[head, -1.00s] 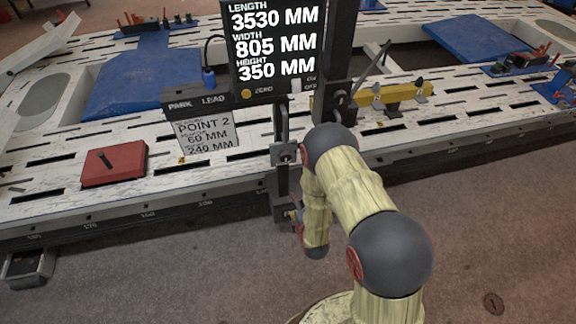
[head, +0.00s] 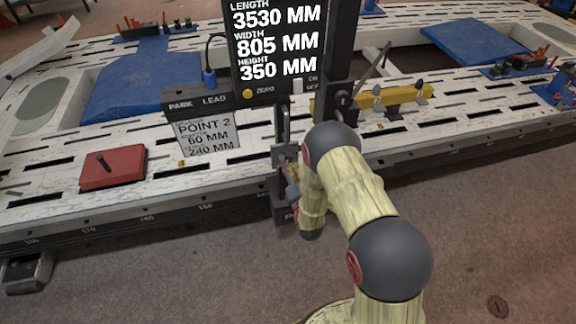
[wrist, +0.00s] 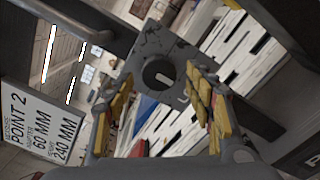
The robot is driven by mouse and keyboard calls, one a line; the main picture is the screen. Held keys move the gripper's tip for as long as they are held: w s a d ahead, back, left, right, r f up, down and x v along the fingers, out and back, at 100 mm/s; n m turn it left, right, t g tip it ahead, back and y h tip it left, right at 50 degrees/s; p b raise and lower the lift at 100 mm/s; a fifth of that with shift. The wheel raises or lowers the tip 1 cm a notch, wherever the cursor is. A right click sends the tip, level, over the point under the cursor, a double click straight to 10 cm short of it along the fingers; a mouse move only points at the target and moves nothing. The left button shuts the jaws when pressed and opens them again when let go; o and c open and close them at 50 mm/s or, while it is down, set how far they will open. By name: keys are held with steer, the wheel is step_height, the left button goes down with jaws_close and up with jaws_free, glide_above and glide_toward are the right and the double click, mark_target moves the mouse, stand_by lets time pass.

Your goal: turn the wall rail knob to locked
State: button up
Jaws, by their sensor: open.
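The knob (wrist: 159,74) is a dark round disc with a pale mark, set on a grey plate (wrist: 150,42) in the wrist view. My gripper (wrist: 160,90) is open, with one yellow-padded finger on each side of the knob's outline. I cannot tell whether the fingers touch it or stop short of it. In the head view my gripper (head: 291,180) is at the grey bracket (head: 284,152) on the bench's near edge and partly covers it. The knob cannot be made out there.
A black display post (head: 277,50) rises behind the bracket. A "POINT 2" card (head: 207,135) hangs to its left and also shows in the wrist view (wrist: 42,125). A red box (head: 114,168) sits on the slotted white bench.

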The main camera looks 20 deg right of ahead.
steer(key=shift+w, duration=0.5)
steer(key=c, duration=1.1)
steer(key=shift+c, duration=0.3)
